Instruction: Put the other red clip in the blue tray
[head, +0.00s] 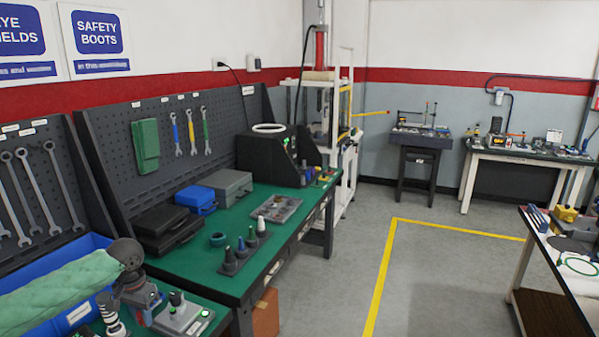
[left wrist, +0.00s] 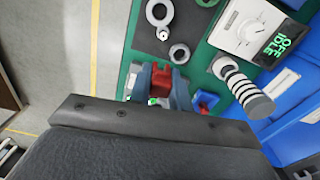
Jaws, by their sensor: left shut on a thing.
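My left gripper (left wrist: 161,88) is shut on a red clip (left wrist: 161,79), which shows between its blue-grey fingertips in the left wrist view. In the head view my left gripper (head: 137,292) is low at the left, over the near bench, and the clip cannot be made out there. The blue tray (head: 92,245) lies behind my arm, partly covered by it. Its blue side (left wrist: 290,112) also shows at the right of the left wrist view, apart from the fingertips. My right gripper is out of view.
A control box (left wrist: 250,30) with a green "OFF IDLE" display stands close by, beside a black-and-white striped cylinder (left wrist: 243,87). Open floor lies right of the bench.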

